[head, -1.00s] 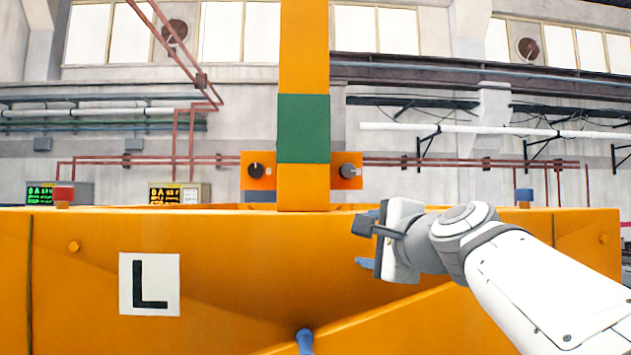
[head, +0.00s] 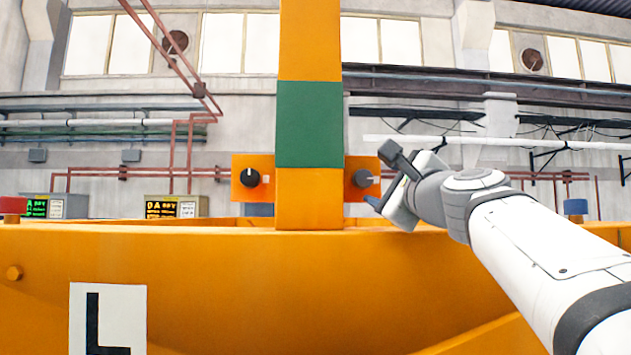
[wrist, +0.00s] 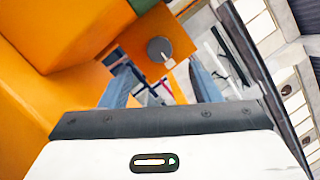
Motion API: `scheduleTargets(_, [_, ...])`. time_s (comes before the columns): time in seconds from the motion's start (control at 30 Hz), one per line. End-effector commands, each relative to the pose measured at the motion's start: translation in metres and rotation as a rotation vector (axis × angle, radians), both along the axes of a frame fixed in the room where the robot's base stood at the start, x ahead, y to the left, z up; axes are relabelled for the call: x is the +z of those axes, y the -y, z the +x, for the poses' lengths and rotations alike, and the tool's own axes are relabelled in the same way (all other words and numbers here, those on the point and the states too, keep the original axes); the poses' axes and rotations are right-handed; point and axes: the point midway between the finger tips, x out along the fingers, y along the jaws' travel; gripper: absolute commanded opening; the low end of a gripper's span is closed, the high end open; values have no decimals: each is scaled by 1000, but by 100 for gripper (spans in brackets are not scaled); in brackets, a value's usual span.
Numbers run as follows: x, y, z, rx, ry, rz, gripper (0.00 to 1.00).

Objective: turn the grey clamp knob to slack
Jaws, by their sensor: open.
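The grey clamp knob (head: 362,178) sits on an orange plate (head: 357,163) on the right side of the orange post. In the wrist view the grey knob (wrist: 160,49) shows on its plate, beyond the fingertips, with a small pale mark at its lower right edge. My gripper (head: 384,176) is just to the right of the knob in the head view. Its two blue fingers are spread apart in the wrist view (wrist: 160,80), with nothing between them. The gripper looks apart from the knob, though the exact gap cannot be told.
A black knob (head: 250,177) sits on a matching plate left of the orange post (head: 309,205), which has a green band. The orange beam (head: 240,265) runs below. A red block (head: 12,206) and a blue block (head: 575,207) stand at its sides.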

Motion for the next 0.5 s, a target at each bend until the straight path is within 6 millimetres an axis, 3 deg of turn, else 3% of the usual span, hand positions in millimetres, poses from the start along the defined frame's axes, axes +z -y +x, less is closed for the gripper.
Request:
scheduleTargets(0.3, [12,-15,49,10,-4,1,57])
scheduleTargets(0.5, [14,-19,64,9,-1,0,57])
